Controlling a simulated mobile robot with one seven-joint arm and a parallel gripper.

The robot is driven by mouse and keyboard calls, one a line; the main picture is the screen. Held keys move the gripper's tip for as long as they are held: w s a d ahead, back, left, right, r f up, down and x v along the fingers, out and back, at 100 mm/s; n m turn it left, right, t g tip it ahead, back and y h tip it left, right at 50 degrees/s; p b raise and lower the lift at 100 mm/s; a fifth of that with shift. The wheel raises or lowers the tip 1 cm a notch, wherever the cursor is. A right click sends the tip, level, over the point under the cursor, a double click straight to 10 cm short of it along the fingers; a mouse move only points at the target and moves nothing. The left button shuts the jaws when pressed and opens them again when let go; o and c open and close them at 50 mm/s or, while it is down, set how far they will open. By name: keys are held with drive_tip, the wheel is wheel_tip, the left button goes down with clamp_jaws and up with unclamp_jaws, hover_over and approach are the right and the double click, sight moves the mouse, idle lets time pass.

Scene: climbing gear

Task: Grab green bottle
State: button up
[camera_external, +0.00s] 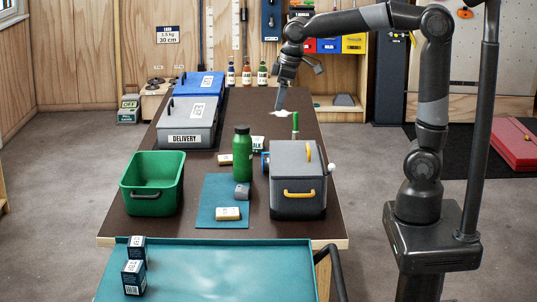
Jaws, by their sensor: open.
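A tall green bottle (243,155) with a dark cap stands upright on the brown table, at the back edge of a teal mat (220,200). My gripper (280,106) points down over the far part of the table, behind and to the right of the bottle and clear of it. It is open and seems empty; its fingers are small in this view. A white patch (281,113) lies below it. A smaller bottle with green contents (262,73) stands at the back beside two similar small bottles.
A grey box (298,190) with yellow handles stands close right of the bottle. A green bin (148,202) stands to the left. A grey delivery box (188,128) and a blue box (199,84) are farther back. A thin green-and-white object (295,124) stands upright near my gripper.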

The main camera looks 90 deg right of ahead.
drive_tip(key=w+d+f+g, duration=0.1)
drive_tip(key=w+d+f, duration=0.3)
drive_tip(key=w+d, duration=0.5)
drive_tip(key=m+g, duration=0.1)
drive_tip(key=g, duration=0.1)
hover_over(242, 136)
drive_tip(key=d, duration=0.1)
drive_tip(key=shift+y, duration=0.4)
wheel_tip(242, 136, down, 6)
drive_tip(key=shift+w+d+r, duration=0.15)
drive_tip(key=shift+w+d+f, duration=0.1)
drive_tip(key=shift+d+f, duration=0.25)
drive_tip(key=shift+f, duration=0.25)
drive_tip(key=f, duration=1)
drive_tip(key=shift+s+d, duration=0.15)
drive_tip(key=shift+s, duration=0.05)
drive_tip(key=c, duration=1.6)
drive_tip(key=shift+r, duration=0.1)
